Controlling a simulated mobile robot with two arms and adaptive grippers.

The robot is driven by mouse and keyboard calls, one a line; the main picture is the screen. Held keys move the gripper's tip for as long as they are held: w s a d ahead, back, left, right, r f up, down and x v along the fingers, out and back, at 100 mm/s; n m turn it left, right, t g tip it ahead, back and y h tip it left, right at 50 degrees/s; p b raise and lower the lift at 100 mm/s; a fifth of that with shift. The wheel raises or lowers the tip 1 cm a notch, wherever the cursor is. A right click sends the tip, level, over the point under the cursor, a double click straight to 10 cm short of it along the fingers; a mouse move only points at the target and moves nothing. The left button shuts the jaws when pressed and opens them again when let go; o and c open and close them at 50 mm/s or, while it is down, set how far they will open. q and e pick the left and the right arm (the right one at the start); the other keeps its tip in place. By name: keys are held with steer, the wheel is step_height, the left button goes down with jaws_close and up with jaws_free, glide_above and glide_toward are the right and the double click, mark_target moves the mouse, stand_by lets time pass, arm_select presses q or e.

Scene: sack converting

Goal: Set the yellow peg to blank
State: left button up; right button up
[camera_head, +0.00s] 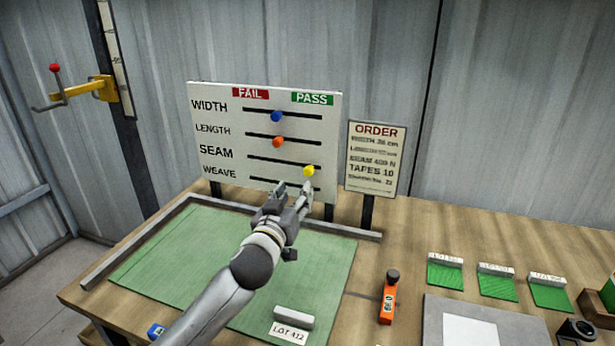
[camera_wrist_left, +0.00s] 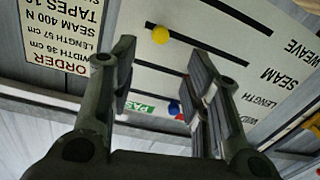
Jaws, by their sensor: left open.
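The yellow peg (camera_head: 309,170) sits in the SEAM slot of the white board (camera_head: 225,130), near the slot's right end on the PASS side. It also shows in the left wrist view (camera_wrist_left: 160,35), ahead of the fingers and roughly between their lines. My left gripper (camera_head: 293,188) is open and empty, just below and left of the yellow peg, not closed on it. The blue peg (camera_head: 276,116) in the WIDTH slot and the orange peg (camera_head: 278,141) in the LENGTH slot sit near mid-slot. The WEAVE slot shows no peg, though my gripper covers part of it. My right gripper is out of view.
The ORDER sign (camera_head: 374,160) stands close to the board's right side. An orange tool (camera_head: 388,298), green swatches (camera_head: 445,275) and a grey plate (camera_head: 510,330) lie on the right.

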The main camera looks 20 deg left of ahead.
mark_target(307, 173)
arm_select(q)
steer(key=w+p, duration=0.1)
steer(key=w, duration=0.7)
steer(key=shift+w, duration=0.3)
steer(key=shift+w+f, duration=0.1)
steer(key=shift+w, duration=0.65)
steer(key=shift+c, duration=0.3)
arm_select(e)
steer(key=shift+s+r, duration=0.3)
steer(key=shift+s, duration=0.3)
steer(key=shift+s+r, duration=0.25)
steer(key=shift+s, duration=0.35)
arm_select(q)
jaws_close()
steer(key=shift+a, duration=0.15)
